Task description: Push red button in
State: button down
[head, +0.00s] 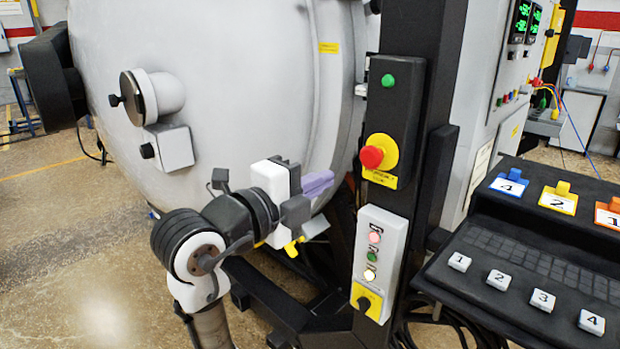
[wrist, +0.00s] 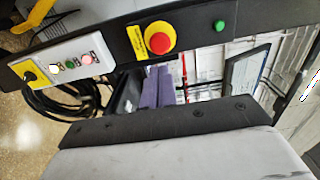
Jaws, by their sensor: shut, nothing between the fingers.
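The red mushroom button (head: 372,157) sits on a yellow base on the black box fixed to the dark post in the head view. It stands out from the base. The wrist view shows the same red button (wrist: 161,36) near the top, rotated sideways. My gripper (head: 330,178) has purple fingers and is shut and empty. It is left of the button and slightly lower in the head view, with a visible gap across the picture. In the wrist view the shut fingertips (wrist: 158,69) lie just below the button; the exact depth between them is unclear.
A green button (head: 388,80) is above the red one. A white panel (head: 378,215) with small lit buttons and a yellow-and-black switch (head: 370,300) is below. The large grey furnace vessel (head: 240,80) is behind my arm. A black console (head: 520,255) with numbered keys stands right.

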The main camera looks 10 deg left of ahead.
aim_at(367, 159)
jog(key=p+x, duration=0.2)
jog(key=x, duration=0.7)
jog(key=shift+w+d, duration=0.2)
jog(key=shift+w, duration=0.15)
jog(key=shift+w, duration=0.1)
